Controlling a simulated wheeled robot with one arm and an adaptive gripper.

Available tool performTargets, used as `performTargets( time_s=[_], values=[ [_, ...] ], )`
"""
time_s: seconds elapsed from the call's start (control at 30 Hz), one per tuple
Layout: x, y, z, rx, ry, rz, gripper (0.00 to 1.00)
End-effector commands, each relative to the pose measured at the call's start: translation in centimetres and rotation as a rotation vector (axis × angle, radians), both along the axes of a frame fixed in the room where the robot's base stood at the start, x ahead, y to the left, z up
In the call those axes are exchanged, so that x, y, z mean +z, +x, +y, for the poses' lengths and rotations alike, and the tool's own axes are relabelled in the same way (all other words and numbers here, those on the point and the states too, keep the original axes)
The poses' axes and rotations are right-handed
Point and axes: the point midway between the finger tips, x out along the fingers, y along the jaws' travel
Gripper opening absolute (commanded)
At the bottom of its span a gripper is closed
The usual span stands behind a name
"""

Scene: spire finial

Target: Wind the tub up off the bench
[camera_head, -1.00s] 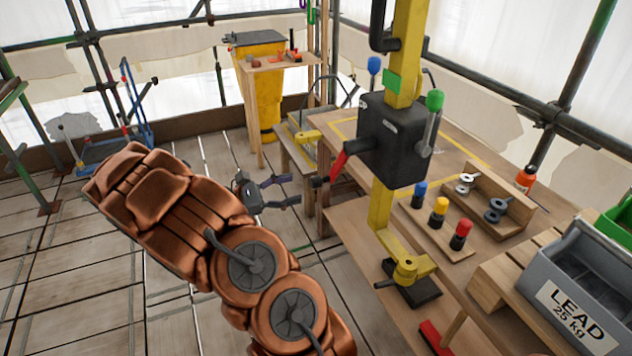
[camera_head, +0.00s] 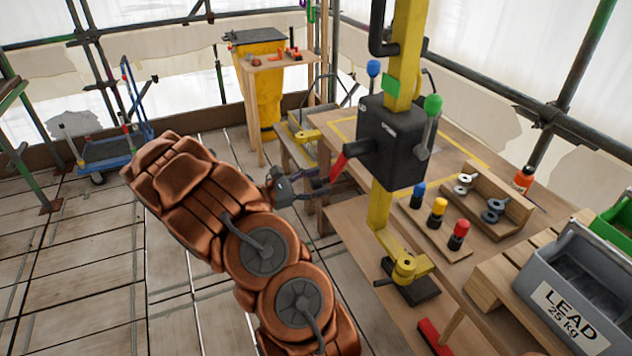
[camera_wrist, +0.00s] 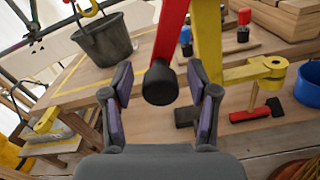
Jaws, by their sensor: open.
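A dark grey tub (camera_wrist: 104,40) stands on the bench top in the wrist view, with a yellow hook (camera_wrist: 88,10) at its top edge. In the head view the winch hides most or all of it. The black winch box (camera_head: 397,140) sits on a yellow post (camera_head: 380,208). Its red crank arm (camera_head: 345,158) slants down to the left; in the wrist view it ends in a black grip (camera_wrist: 160,84). My gripper (camera_head: 328,180) is open, its fingers (camera_wrist: 160,95) on either side of the grip, with gaps visible.
The bench (camera_head: 350,235) carries blue, yellow and red knobbed pegs (camera_head: 439,207) and a grey lead box (camera_head: 575,300). Blue-topped (camera_head: 374,67) and green-topped (camera_head: 433,104) levers flank the winch.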

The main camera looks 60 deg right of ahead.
Motion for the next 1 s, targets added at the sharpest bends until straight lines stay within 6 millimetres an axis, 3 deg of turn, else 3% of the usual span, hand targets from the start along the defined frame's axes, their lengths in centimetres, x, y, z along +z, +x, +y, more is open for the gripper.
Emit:
performTargets(
  time_s=[0.1,0.67,1.0],
  values=[
    [-0.01,0.01,0.02,0.0,0.0,0.0,0.59],
    [-0.01,0.01,0.04,0.0,0.0,0.0,0.01],
    [-0.01,0.0,0.05,0.0,0.001,0.001,0.0]
  ],
)
